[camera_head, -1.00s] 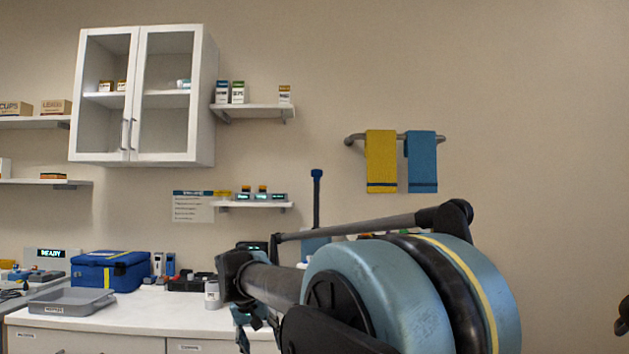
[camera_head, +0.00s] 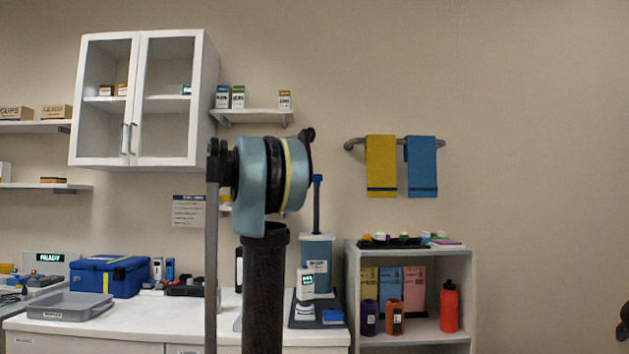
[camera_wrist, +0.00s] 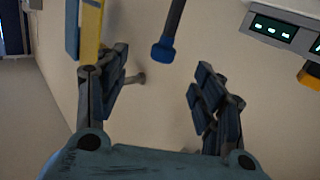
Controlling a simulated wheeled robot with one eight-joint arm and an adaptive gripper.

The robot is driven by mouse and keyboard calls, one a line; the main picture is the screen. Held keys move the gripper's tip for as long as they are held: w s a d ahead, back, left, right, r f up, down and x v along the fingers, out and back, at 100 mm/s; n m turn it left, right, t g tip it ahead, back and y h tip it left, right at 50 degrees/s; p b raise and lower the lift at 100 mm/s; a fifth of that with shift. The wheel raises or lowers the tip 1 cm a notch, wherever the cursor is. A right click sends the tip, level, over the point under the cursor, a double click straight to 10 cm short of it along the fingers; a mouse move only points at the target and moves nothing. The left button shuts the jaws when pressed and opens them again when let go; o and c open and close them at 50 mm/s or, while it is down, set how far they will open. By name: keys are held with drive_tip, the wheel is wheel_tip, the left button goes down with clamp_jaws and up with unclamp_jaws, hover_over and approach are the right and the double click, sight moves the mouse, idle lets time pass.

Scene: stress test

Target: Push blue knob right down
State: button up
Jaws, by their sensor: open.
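The blue knob (camera_head: 318,178) tops a thin dark upright rod (camera_head: 316,208) on a grey-blue device (camera_head: 319,251) on the white counter, just right of my arm in the head view. In the wrist view, which is turned roughly upside down, the blue knob (camera_wrist: 162,52) hangs at the top centre, with its rod running up out of frame. My gripper (camera_wrist: 161,64) is open and empty. The knob appears between its two fingers, but I cannot tell how far beyond them. In the head view my arm hides the gripper.
Shelf devices with lit displays (camera_wrist: 273,27) show at upper right in the wrist view. A yellow towel (camera_head: 381,165) and a blue towel (camera_head: 421,166) hang right of the knob. A low shelf unit (camera_head: 462,260) with bottles stands right of the counter. Bare wall surrounds the knob.

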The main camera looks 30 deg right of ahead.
drive_tip(key=shift+m+h, duration=0.3)
drive_tip(key=shift+h, duration=0.1)
drive_tip(key=r+x, duration=0.1)
drive_tip(key=x, duration=0.5)
drive_tip(key=w+x, duration=0.1)
drive_tip(key=x, duration=0.5)
drive_tip(key=r+x, duration=0.1)
drive_tip(key=x, duration=0.5)
drive_tip(key=shift+w+a+r, duration=0.1)
drive_tip(key=shift+w+r, duration=0.3)
